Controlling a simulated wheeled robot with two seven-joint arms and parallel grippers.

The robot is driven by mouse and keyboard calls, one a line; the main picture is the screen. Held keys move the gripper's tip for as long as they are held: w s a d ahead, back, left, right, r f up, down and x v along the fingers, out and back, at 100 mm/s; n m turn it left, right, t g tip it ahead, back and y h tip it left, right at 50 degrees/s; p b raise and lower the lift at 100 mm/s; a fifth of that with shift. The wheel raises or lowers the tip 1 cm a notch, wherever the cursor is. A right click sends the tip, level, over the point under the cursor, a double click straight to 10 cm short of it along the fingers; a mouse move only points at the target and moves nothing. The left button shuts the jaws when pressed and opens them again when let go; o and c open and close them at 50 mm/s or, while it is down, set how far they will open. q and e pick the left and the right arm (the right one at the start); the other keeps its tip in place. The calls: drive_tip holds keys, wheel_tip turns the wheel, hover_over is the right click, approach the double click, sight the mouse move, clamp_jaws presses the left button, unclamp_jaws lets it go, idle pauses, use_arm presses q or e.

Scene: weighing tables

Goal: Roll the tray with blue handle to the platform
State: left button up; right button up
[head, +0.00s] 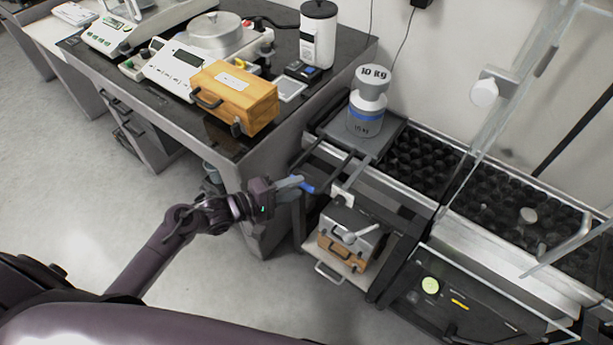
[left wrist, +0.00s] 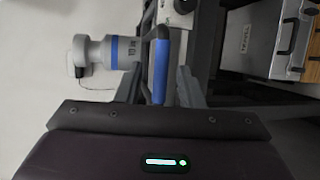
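The dark tray (head: 334,130) sits at table height, right of the weighing table, and bears a grey-and-blue 10 kg weight (head: 364,122). Its dark handle bars reach toward me and end in a blue handle (head: 307,188). My left gripper (head: 298,184) is at this handle. In the left wrist view the blue grip (left wrist: 160,72) lies between the two fingers (left wrist: 160,92), with gaps visible on both sides, so the gripper looks open around it. The weight also shows in that view (left wrist: 98,52). My right gripper is not in view.
A black studded conveyor-like surface (head: 420,165) runs right from the tray; I cannot tell whether this is the platform. Below, a lower shelf holds a metal-and-wood case (head: 343,252). A wooden box (head: 236,97) and scales stand on the left table (head: 310,100). Clear panels rise at right.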

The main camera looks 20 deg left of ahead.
sight(302, 185)
use_arm(q)
drive_tip(key=x, duration=0.3)
drive_tip(key=shift+w, duration=0.1)
drive_tip(key=shift+x, duration=1)
drive_tip(key=shift+f, duration=0.15)
drive_tip(key=shift+c, duration=1.2)
drive_tip(key=c, duration=0.5)
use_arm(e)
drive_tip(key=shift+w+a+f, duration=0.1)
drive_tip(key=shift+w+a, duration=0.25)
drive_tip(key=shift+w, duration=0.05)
